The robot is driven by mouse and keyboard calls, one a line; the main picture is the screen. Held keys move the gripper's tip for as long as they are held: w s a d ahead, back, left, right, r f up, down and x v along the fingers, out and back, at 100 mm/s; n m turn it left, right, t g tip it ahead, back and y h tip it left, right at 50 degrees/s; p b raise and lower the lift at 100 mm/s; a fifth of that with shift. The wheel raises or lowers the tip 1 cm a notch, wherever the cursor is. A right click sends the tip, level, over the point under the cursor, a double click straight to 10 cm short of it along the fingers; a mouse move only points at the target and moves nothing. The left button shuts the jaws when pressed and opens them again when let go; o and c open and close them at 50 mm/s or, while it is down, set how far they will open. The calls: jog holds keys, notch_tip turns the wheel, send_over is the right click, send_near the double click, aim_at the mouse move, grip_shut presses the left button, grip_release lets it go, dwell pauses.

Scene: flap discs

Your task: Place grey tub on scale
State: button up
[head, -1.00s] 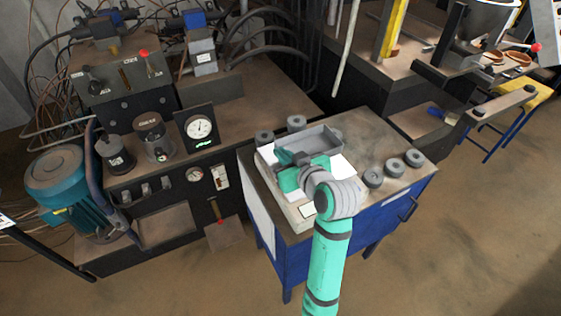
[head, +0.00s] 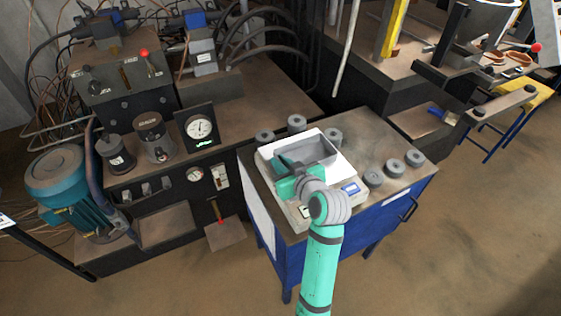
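The grey tub (head: 318,150) is a shallow open rectangular box. It appears to rest on the white plate of the scale (head: 345,172), though its underside is hidden. The scale stands on the blue cabinet's top, with its blue display (head: 351,188) at the front right. My gripper (head: 284,163) is at the tub's left front side, its teal body over the scale. The fingers overlap the tub's near wall in the picture. I cannot tell whether they grip the wall or stand apart from it.
Several grey flap discs (head: 394,168) lie on the blue cabinet (head: 376,222), to the right of the scale and behind it. A bench with a gauge (head: 199,128) stands to the left. The cabinet top is bare at the back right.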

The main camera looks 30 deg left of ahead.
jog(key=shift+o, duration=0.3)
jog(key=shift+r, duration=0.1)
jog(key=shift+r, duration=0.15)
jog(key=v, duration=1.2)
jog(key=shift+a, duration=0.1)
